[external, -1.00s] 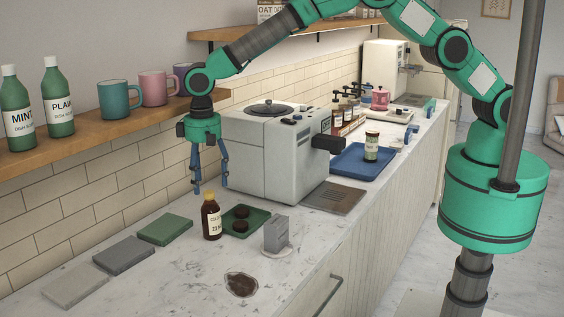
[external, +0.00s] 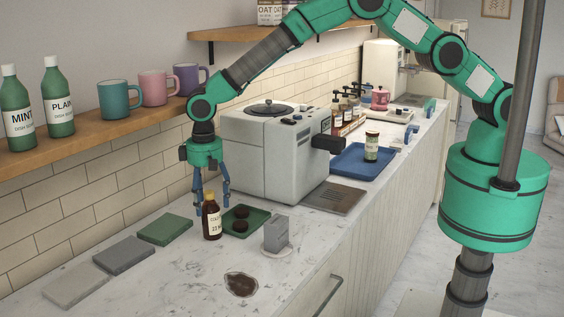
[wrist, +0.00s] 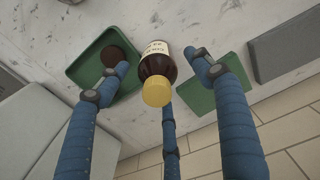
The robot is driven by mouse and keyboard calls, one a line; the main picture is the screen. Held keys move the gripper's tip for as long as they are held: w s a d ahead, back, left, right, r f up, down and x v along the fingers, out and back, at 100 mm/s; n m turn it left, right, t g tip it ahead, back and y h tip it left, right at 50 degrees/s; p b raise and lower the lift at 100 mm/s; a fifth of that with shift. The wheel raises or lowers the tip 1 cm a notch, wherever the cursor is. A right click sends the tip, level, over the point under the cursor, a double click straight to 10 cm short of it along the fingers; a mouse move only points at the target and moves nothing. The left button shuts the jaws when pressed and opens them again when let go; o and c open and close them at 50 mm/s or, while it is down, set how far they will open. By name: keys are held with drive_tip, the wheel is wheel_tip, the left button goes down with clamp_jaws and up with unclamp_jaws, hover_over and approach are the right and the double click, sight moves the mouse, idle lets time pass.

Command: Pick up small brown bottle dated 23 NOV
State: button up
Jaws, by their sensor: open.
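The small brown bottle (external: 212,222) stands upright on the marble counter, with a yellow cap and a pale label that reads "23" and a partly legible month. In the wrist view the bottle (wrist: 156,72) shows from above, its yellow cap toward the camera. My gripper (external: 212,204) is open, with its blue fingers pointing down behind and around the bottle's upper part. In the wrist view the fingers of my gripper (wrist: 160,75) lie on both sides of the bottle, apart from it, with a third finger below the cap.
A green tray (external: 262,213) with dark round pieces sits right beside the bottle. A grey block on a white dish (external: 277,235) and a dark spill (external: 241,285) are nearer the front. Folded green cloth (external: 165,229) lies left. The grey machine (external: 270,155) stands behind.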

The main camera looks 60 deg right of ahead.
sight(211, 214)
drive_tip(key=shift+f, duration=0.1)
drive_tip(key=shift+s+d+f+p, duration=0.1)
drive_tip(key=shift+f+p, duration=0.1)
drive_tip(key=shift+f, duration=1.05)
drive_tip(key=shift+s+f+p, duration=0.1)
drive_tip(key=shift+f+p, duration=0.05)
drive_tip(key=shift+f, duration=1.1)
drive_tip(key=c, duration=1.6)
drive_tip(key=shift+w+r, duration=0.1)
drive_tip(key=shift+r, duration=0.1)
